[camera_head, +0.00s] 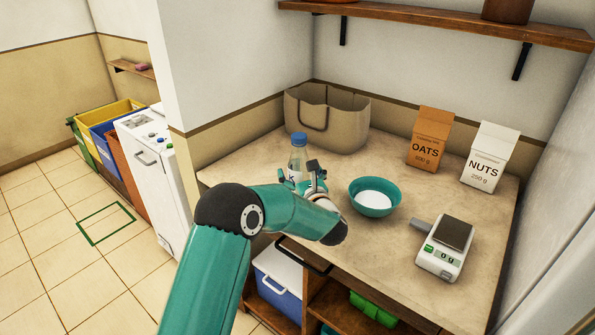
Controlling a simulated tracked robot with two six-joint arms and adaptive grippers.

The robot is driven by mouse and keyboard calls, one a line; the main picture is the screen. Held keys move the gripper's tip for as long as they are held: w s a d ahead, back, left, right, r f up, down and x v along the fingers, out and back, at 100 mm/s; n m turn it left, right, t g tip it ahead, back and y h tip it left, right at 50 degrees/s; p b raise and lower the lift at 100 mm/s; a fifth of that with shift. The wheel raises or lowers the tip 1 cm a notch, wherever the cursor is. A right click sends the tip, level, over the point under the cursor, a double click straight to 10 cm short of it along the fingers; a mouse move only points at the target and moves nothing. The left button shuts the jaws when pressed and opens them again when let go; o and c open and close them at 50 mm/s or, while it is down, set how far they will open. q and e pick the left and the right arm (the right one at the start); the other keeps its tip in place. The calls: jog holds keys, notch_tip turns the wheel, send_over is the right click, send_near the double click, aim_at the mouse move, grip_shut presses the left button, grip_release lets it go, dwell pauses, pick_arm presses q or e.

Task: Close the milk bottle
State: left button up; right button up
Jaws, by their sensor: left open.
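The milk bottle (297,158) stands upright near the left side of the counter. A blue cap (299,138) sits at its top; I cannot tell whether it is tight. My left gripper (305,175) is open, in front of the bottle's lower part and hiding it. I cannot tell whether its fingers touch the bottle. My teal left arm comes in from below. My right gripper is not in view.
A teal bowl (375,197) with white contents stands close right of the gripper. A beige bag (340,118) is behind the bottle. An oats box (428,140), a nuts box (490,157) and a scale (444,262) stand further right. A wooden shelf (440,20) hangs above.

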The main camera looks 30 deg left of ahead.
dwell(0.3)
pick_arm(q)
jog(key=c, duration=1.5)
jog(key=shift+r, duration=0.2)
notch_tip(320, 180, up, 20)
jog(key=shift+f+b, duration=0.15)
jog(key=shift+b, duration=0.45)
jog(key=o, duration=0.9)
grip_shut()
